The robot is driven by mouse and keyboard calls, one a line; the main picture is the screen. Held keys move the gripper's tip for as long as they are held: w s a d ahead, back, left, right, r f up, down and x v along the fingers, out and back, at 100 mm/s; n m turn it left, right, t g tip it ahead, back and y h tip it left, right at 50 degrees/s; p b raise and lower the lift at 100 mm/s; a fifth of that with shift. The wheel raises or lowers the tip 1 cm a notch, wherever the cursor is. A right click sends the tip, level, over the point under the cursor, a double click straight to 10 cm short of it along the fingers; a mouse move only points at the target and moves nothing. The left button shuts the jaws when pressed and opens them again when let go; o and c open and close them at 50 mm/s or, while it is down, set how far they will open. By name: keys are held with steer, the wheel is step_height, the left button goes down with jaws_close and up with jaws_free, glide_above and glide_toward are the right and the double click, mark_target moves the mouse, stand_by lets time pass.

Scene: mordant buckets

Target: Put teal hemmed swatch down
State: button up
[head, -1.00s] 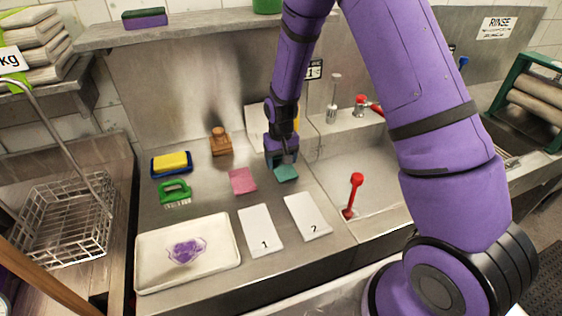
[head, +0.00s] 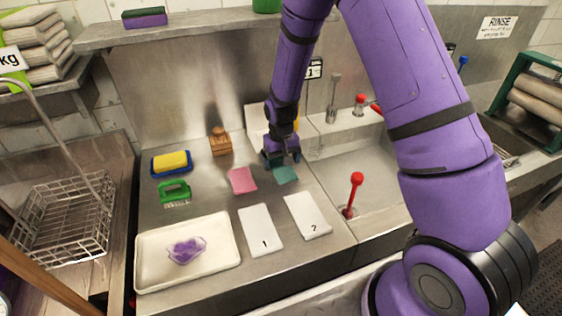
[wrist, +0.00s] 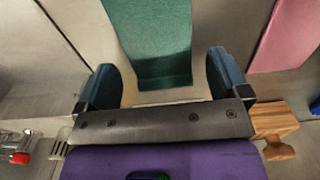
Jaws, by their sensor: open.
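The teal swatch (head: 285,175) lies on the steel counter, right of the pink swatch (head: 242,180) and behind the white card marked 2. In the wrist view the teal swatch (wrist: 158,40) lies beyond and partly between the two blue fingertips, touching neither side. My gripper (head: 282,162) is open just behind the swatch's far edge. Its fingers also show in the wrist view (wrist: 165,78), spread apart with nothing held. I cannot tell its exact height above the counter.
White cards 1 (head: 260,230) and 2 (head: 308,216) lie in front. A white tray (head: 225,262) holds a purple piece. A green brush (head: 174,191), a yellow sponge on a blue dish (head: 171,162) and a wooden block (head: 220,142) stand left. A red-knobbed lever (head: 354,194) rises right.

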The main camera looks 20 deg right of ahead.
step_height(320, 180, up, 12)
steer(key=shift+f, duration=0.15)
step_height(320, 180, up, 11)
steer(key=t, duration=0.1)
glide_above(281, 167)
steer(key=s+d, duration=0.2)
steer(key=s, duration=0.3)
steer(key=s+d+r+t, duration=0.2)
steer(key=s+r, duration=0.5)
steer(key=r, duration=0.2)
steer(key=s+d+r+t, duration=0.1)
steer(key=s+r, duration=0.2)
steer(key=s, duration=0.6)
steer(key=s+d+r+t, duration=0.1)
steer(key=s+d+r, duration=0.1)
steer(key=s, duration=0.7)
steer(key=shift+v, duration=0.85)
steer(key=shift+w, duration=0.1)
